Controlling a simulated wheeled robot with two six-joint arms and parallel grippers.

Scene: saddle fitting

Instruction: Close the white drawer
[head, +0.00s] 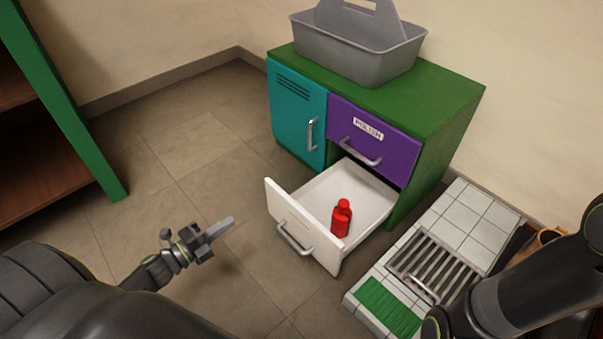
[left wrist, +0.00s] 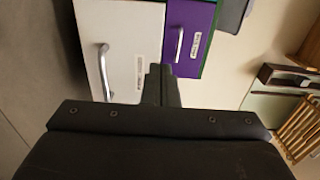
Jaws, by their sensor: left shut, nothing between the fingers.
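The white drawer (head: 300,240) is pulled out from the lower part of the green cabinet (head: 440,150), with a silver handle on its front.
A purple drawer (head: 372,142) labelled POLISH sits shut above the white one, beside a shut teal door (head: 297,112). A grey caddy (head: 358,55) stands on top. A tiled platform with a metal grate (head: 438,264) and green mat (head: 388,307) is at right. The floor left of the drawer is clear.

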